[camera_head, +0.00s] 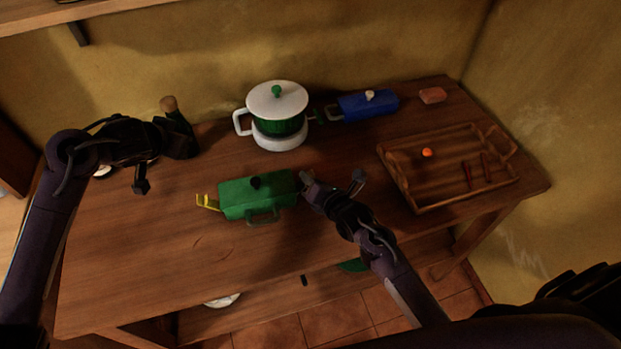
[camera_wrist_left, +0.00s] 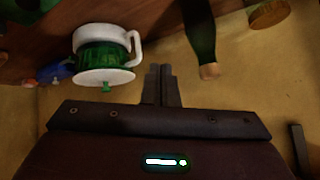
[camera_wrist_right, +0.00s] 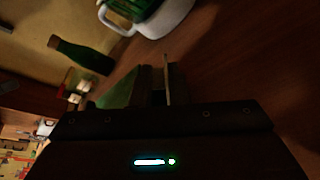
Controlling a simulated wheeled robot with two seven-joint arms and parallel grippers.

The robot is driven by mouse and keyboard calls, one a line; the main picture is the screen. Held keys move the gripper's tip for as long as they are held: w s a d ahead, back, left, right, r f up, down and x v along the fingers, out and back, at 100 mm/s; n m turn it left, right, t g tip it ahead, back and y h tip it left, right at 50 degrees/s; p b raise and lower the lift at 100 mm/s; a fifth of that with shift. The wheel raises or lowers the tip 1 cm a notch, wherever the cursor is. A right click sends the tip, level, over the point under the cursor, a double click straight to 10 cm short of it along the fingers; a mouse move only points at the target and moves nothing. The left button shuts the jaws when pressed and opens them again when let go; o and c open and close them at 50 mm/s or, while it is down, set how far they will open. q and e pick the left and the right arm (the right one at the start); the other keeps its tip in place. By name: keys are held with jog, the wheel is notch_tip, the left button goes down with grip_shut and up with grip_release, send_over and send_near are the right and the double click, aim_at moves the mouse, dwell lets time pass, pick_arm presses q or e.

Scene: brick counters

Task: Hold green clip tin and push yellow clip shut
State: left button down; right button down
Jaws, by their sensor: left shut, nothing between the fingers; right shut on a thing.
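The green tin (camera_head: 240,197) sits on the wooden counter near the middle, with a black knob on top and a handle on its front side. The yellow clip (camera_head: 207,202) sticks out from its left end, standing away from the body. My right gripper (camera_head: 308,181) is at the tin's right end, shut on the tin; the exact part held is hard to see. In the right wrist view the tin (camera_wrist_right: 122,94) is a green patch beside the fingers. My left gripper (camera_wrist_left: 160,84) is shut and empty, above the counter's back left, well apart from the clip.
A dark green bottle (camera_wrist_left: 201,38) stands near my left gripper. A white and green pot (camera_head: 278,105), a blue tin (camera_head: 368,106) and a pinkish block (camera_head: 432,95) stand at the back. A wooden tray (camera_head: 437,203) is at right. The counter left of the clip is clear.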

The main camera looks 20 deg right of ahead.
pick_arm(q)
jog(key=w+a+n+y, duration=0.1)
jog(key=w+n+y, duration=0.1)
jog(key=n+y, duration=0.1)
jog(key=n+g, duration=0.4)
jog(key=g, duration=0.2)
send_near(204, 200)
jog(key=w+a+r, duration=0.1)
jog(key=w+a, duration=0.1)
jog(key=a, duration=0.1)
jog(key=shift+s+a+f, duration=0.1)
jog(key=shift+f, duration=1.9)
jog(key=shift+s+a+f, duration=0.1)
jog(key=shift+f, duration=1.85)
jog(key=shift+d, duration=0.15)
jog(key=shift+d, duration=1.4)
jog(key=shift+s+d+f, duration=0.1)
jog(key=shift+s+d, duration=0.1)
jog(key=shift+d, duration=0.85)
pick_arm(e)
jog(key=shift+s+a, duration=0.1)
jog(key=shift+s, duration=0.05)
pick_arm(q)
notch_tip(204, 200, up, 8)
jog(key=a, duration=0.1)
jog(key=shift+w+a, duration=0.2)
